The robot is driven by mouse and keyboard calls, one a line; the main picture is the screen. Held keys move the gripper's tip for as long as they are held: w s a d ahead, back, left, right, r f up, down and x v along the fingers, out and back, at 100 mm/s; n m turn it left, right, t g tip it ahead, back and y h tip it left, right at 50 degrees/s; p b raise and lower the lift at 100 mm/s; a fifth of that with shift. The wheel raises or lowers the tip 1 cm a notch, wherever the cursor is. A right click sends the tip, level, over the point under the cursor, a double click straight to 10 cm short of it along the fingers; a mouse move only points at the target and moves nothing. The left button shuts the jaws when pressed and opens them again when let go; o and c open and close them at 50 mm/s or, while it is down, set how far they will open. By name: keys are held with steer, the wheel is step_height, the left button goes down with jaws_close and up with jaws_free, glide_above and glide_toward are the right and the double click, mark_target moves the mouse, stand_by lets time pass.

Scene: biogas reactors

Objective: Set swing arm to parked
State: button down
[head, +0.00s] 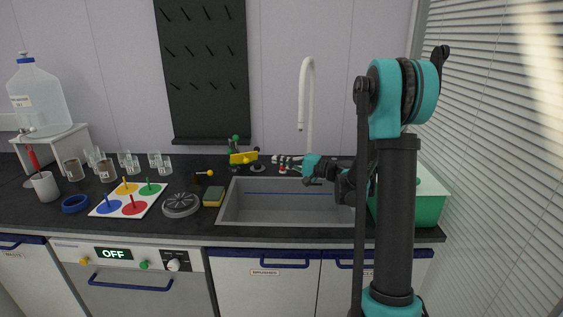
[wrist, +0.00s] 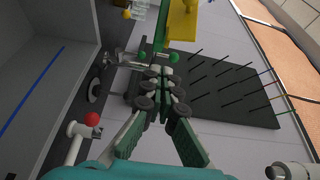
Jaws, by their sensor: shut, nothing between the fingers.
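A fitting with a yellow block (head: 243,157) and green upright parts (head: 235,143) stands behind the sink's left end. The wrist view shows its yellow block (wrist: 183,22) and green bar (wrist: 160,32) beyond my fingertips. A tall white curved spout (head: 307,85) rises behind the sink. I cannot tell for sure which part is the swing arm. My gripper (head: 279,159) reaches left above the back of the sink, pointing toward the yellow and green fitting. In the wrist view my gripper (wrist: 163,72) is shut and empty; contact with the green bar is unclear.
A white tap with a red knob (wrist: 92,118) is beside my fingers. The grey sink (head: 288,221) lies below. A black peg board (head: 207,70) hangs behind. A sponge (head: 213,196) and a grey round drain-like disc (head: 181,205) lie left; a green bin (head: 426,208) stands right.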

mark_target(238, 163)
steer(key=x, duration=0.6)
steer(key=shift+a, duration=0.3)
steer(key=shift+w, duration=0.15)
steer(key=s+a+m+t+h, duration=0.1)
steer(key=a, duration=0.2)
steer(key=s+a+m+t, duration=0.1)
steer(key=s+a, duration=0.1)
steer(key=a, duration=0.1)
steer(key=s+a+m+t+h, duration=0.1)
steer(key=a+t, duration=0.1)
steer(key=a, duration=0.1)
steer(key=shift+s+a+h, duration=0.3)
steer(key=shift+s, duration=0.1)
steer(key=w+a+m+t+h, duration=0.2)
steer(key=a+m+h, duration=0.1)
steer(key=a, duration=0.8)
steer(key=w+a+m+t+h, duration=0.2)
steer(key=w+a+t+h, duration=0.1)
steer(key=a, duration=0.8)
steer(key=w+a+m+h, duration=0.3)
steer(key=w+h, duration=0.1)
steer(key=w, duration=0.2)
steer(key=w+a+m+t+h, duration=0.1)
steer(key=w+a+m+h, duration=0.1)
steer(key=w+a+h, duration=0.2)
steer(key=w+h, duration=0.1)
steer(key=w, duration=0.2)
steer(key=shift+a+m, duration=0.25)
steer(key=shift+m, duration=0.15)
